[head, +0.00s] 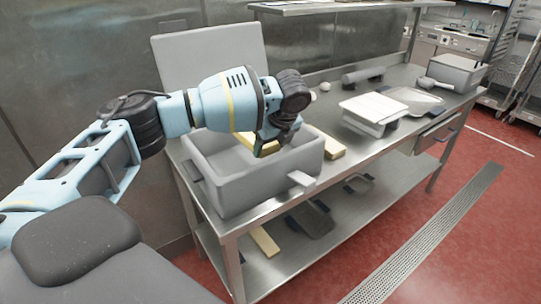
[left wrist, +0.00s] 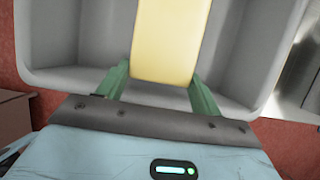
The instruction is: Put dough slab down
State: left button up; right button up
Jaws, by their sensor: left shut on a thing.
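My left gripper (head: 272,140) is shut on a pale yellow dough slab (head: 264,149) above the opening of a large grey bin (head: 255,188). In the left wrist view, the dough slab (left wrist: 170,45) sticks out from between the green fingers of the gripper (left wrist: 168,85). The grey walls of the bin (left wrist: 60,50) surround the slab there. I cannot tell whether the slab touches the bin's floor. My right gripper is not in view.
The bin stands on the near end of a steel table (head: 345,155). A grey lid (head: 207,55) stands upright behind it. Another yellow slab (head: 328,146) lies beside the bin. A white-lidded container (head: 374,108), a tray (head: 414,99) and a grey container (head: 458,70) stand farther along.

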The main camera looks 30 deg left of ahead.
aim_at(271, 154)
pick_arm(q)
jog(key=shift+f, duration=1.7)
jog(key=shift+f, duration=0.1)
jog(key=shift+f, duration=0.55)
jog(key=o, duration=1.5)
jog(key=shift+c, duration=0.2)
